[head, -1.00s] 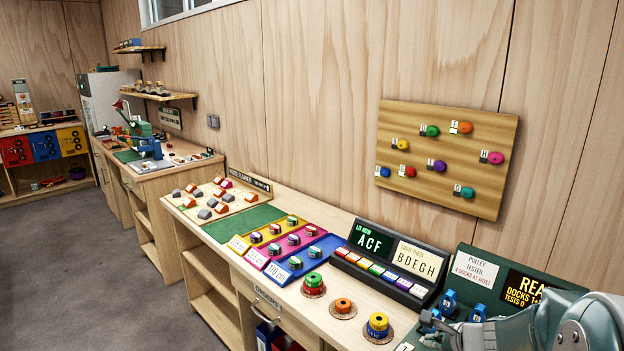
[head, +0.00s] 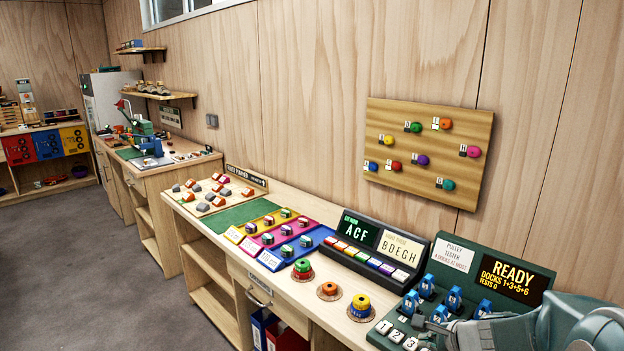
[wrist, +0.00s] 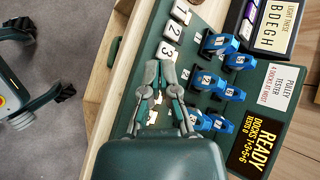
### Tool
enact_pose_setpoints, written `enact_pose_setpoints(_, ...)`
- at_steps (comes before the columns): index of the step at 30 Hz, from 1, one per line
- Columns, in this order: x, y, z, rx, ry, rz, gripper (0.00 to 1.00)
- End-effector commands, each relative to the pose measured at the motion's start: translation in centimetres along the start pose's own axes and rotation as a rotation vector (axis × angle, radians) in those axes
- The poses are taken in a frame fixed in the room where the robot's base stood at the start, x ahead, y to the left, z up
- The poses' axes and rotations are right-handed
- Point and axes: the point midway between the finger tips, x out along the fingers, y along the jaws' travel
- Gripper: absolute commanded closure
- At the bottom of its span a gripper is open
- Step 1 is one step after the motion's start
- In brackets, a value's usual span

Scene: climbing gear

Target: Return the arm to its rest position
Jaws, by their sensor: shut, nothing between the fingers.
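My gripper (head: 441,320) is at the lower right of the head view, over the front of the green pulley tester (head: 448,262). In the wrist view my gripper (wrist: 161,70) has its fingers brought together, with nothing held. It is above the tester's front part, close to the white number keys (wrist: 171,32). Several blue pulleys (wrist: 220,44) stand on the tester to the right of the fingers. The tester's display (head: 511,281) reads READY, DOCKS 1+3+5+6, TESTS 0. My arm hides part of the tester's right end.
Left of the tester are a lettered panel (head: 375,248) and several stacked rings (head: 330,289). Coloured trays (head: 284,238) lie farther along the bench. A peg board (head: 428,150) hangs on the wall. A wheeled stand's leg (wrist: 40,110) shows on the floor in the wrist view.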

Motion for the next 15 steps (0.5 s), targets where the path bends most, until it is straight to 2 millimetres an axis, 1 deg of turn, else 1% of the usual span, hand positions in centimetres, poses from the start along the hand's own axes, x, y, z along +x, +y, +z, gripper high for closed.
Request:
enact_pose_setpoints(1, -0.4, 0.1, 0.8, -0.037, -0.006, 0.006, 1.0)
enact_pose_setpoints(5, -1.4, 0.6, 2.4, -0.142, -0.015, 0.03, 1.0)
enact_pose_setpoints(8, -2.4, 1.2, 4.0, -0.244, -0.024, 0.053, 1.0)
enact_pose_setpoints(11, -3.6, 2.1, 5.8, -0.365, -0.031, 0.08, 1.0)
enact_pose_setpoints(15, -6.0, 4.0, 8.8, -0.599, -0.038, 0.132, 1.0)
